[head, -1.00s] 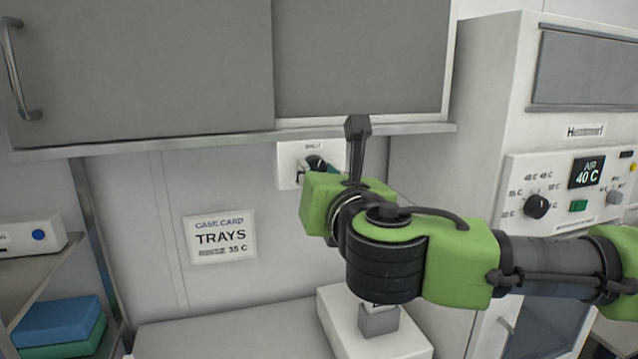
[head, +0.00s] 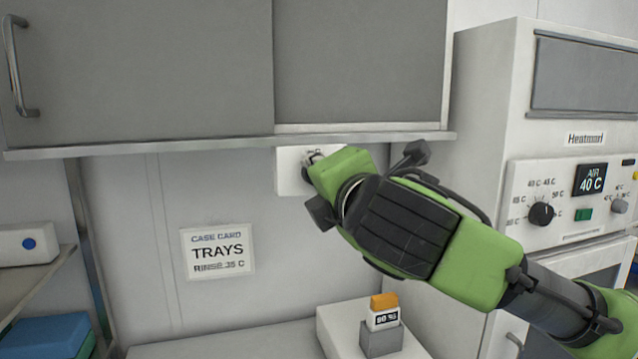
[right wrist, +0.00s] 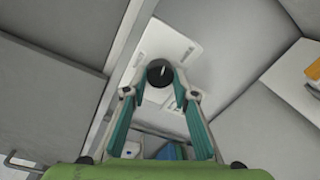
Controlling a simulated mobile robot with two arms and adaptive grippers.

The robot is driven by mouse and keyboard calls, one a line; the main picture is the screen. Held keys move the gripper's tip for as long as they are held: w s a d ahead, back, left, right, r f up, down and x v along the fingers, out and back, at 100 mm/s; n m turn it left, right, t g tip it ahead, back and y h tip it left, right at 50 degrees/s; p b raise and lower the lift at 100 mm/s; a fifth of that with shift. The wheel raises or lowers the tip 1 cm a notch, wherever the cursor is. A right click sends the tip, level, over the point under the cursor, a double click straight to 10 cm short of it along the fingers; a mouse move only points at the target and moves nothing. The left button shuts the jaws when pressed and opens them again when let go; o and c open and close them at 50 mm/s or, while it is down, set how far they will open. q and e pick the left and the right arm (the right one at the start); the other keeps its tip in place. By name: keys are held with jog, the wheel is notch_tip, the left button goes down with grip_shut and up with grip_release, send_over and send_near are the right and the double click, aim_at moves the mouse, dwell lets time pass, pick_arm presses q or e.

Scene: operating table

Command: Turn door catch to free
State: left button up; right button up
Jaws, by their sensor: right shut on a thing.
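The door catch is a round black knob (right wrist: 160,72) with a white pointer line, on a white plate (right wrist: 158,38) under the grey cabinet. In the head view the plate (head: 289,172) shows beside my right gripper (head: 311,167), which covers most of the knob and part of the label above it. In the right wrist view the teal-lined fingers of my right gripper (right wrist: 160,88) are closed on the knob, one on each side. The label wording is too small to read. My left gripper is not in view.
The cabinet door (head: 140,70) and its lower ledge (head: 230,141) are just above the catch. A warming unit (head: 490,130) stands at the right. A tray card (head: 218,251) hangs on the wall.

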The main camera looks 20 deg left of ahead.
jog(key=shift+d+m+b, duration=0.1)
jog(key=shift+m+b, duration=0.2)
jog(key=shift+m, duration=1.2)
jog(key=o, duration=1.1)
jog(key=shift+w, duration=0.1)
jog(key=v, duration=1.2)
jog(key=shift+d, duration=0.1)
